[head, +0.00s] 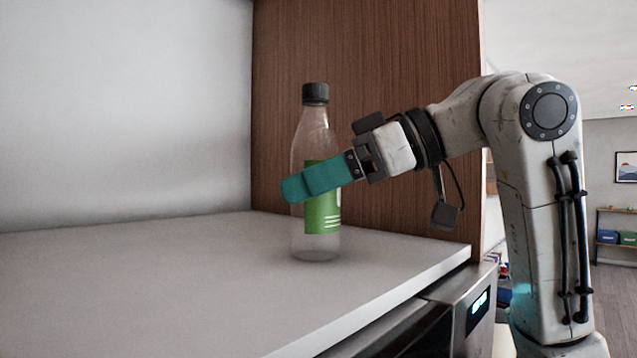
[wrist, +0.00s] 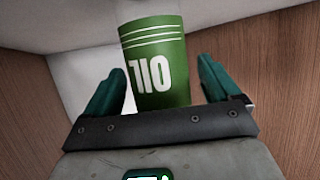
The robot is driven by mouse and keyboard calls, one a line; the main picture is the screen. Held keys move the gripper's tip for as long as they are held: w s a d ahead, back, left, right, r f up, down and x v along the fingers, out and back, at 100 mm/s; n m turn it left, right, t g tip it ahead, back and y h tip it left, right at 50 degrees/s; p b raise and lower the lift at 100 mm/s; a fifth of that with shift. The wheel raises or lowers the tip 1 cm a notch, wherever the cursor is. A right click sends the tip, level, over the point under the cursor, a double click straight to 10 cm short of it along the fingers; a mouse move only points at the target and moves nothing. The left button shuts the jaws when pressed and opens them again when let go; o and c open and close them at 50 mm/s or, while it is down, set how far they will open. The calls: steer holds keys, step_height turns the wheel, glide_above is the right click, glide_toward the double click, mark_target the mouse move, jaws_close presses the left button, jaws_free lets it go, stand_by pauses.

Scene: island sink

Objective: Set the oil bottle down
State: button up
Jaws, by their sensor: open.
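The oil bottle (head: 322,245) is clear with a black cap and a green label. It stands upright on the white counter (head: 190,280) in the head view. My gripper (head: 290,190) is at the bottle's middle, with its teal fingers level with the label and covering part of it. In the wrist view the green label (wrist: 158,60) reads OIL upside down, between the two teal fingers (wrist: 160,85). Gaps show on both sides, so the fingers are open around the bottle. The bottle's cap is out of the wrist view.
A brown wood panel (head: 385,110) rises behind the bottle at the counter's far end. A grey wall (head: 120,110) stands at the left. The counter is bare left of the bottle. An appliance with a lit display (head: 479,301) sits below the counter's front edge.

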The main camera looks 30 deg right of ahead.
steer(key=b+v, duration=0.3)
steer(key=v, duration=0.9)
steer(key=shift+b, duration=0.3)
steer(key=shift+s+d, duration=0.1)
steer(key=shift+s, duration=0.05)
